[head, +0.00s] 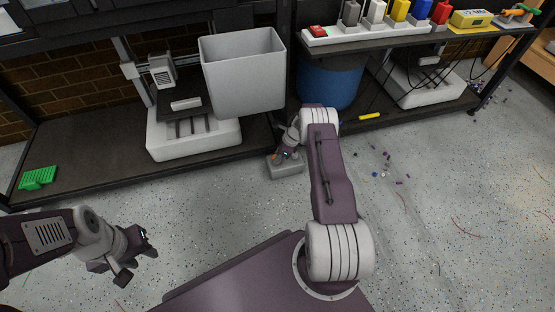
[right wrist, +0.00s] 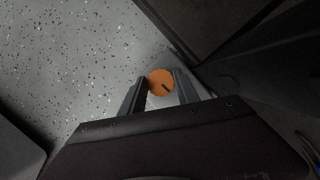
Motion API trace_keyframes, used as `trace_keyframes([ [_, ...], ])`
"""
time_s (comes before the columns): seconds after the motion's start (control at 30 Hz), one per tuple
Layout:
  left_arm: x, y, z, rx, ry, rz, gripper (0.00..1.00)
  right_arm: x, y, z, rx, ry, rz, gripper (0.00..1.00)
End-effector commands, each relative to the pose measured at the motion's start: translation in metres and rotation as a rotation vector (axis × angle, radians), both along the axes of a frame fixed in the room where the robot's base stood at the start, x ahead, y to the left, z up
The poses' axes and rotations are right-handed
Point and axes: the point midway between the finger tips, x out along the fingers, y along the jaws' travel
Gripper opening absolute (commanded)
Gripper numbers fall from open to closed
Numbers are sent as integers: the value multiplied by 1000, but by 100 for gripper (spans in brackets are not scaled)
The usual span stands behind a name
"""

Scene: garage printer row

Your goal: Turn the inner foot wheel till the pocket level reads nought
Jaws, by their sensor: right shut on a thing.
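The foot wheel is an orange disc (right wrist: 161,82) with a dark mark, seen between the two fingers of my right gripper (right wrist: 160,92) in the right wrist view. In the head view my right gripper (head: 283,153) reaches down to the grey foot block (head: 285,168) by the rack's front post; only a speck of orange shows there. The gripper is shut on the wheel. A yellow box with a display (head: 471,18), probably the pocket level, lies on the upper right shelf; its dark characters are too small to read surely. My left gripper (head: 138,258) is open and empty above the floor.
A grey bin (head: 243,72) and a white printer (head: 193,138) stand on the left shelf, with a green block (head: 38,178) at its end. A blue drum (head: 330,82) stands behind my right arm. Small scraps litter the right floor; the middle floor is mostly clear.

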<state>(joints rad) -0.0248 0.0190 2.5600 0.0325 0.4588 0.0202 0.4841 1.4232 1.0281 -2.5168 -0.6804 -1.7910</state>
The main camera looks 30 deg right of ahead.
Motion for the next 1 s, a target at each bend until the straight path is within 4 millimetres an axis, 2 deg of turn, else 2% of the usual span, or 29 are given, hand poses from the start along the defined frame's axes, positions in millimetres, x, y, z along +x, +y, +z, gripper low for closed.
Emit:
trace_keyframes([
  [0.03,0,0,-6,0,0,0,36,0,0,-3,1,-1,24,0],
  [0.3,0,0,-15,0,0,0,36,1,0,-1,1,-1,116,0],
  [0.87,0,0,-16,0,0,0,36,1,1,1,2,-1,139,0],
  [0.9,0,0,-16,0,0,0,36,1,1,1,2,-1,139,46],
  [0.97,0,0,-16,0,0,0,36,1,1,0,2,-1,139,59],
  [1.0,0,0,-16,0,0,0,36,1,1,0,2,-1,139,59],
])
